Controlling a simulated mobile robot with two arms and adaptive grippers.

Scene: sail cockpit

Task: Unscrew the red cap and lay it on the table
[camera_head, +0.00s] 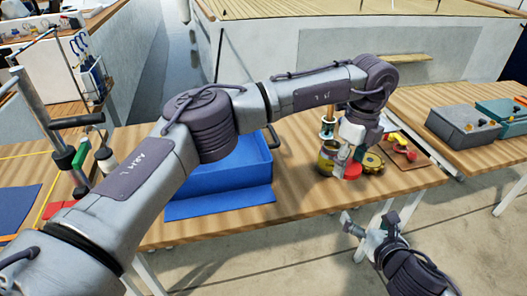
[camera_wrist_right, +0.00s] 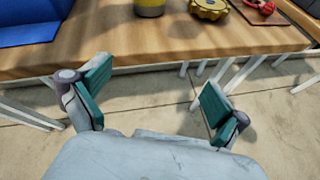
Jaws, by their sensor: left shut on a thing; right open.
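My left gripper (camera_head: 349,164) is low over the right part of the wooden table, beside a yellow can (camera_head: 327,161). It is shut on a small red thing (camera_head: 358,154), which looks like the red cap; the fingers hide most of it. I cannot tell whether it is still on a container. The can's lower part shows in the right wrist view (camera_wrist_right: 149,8). My right gripper (camera_head: 367,222) is open and empty in front of the table edge; its teal-padded fingers stand wide apart in the right wrist view (camera_wrist_right: 151,92).
A gold knobbed round part (camera_head: 373,162) lies close right of my left gripper. Beyond it, a red-handled thing (camera_head: 403,150) lies on a brown board. A blue bin (camera_head: 225,173) stands left of the can. Bare table (camera_head: 300,195) shows in front between them.

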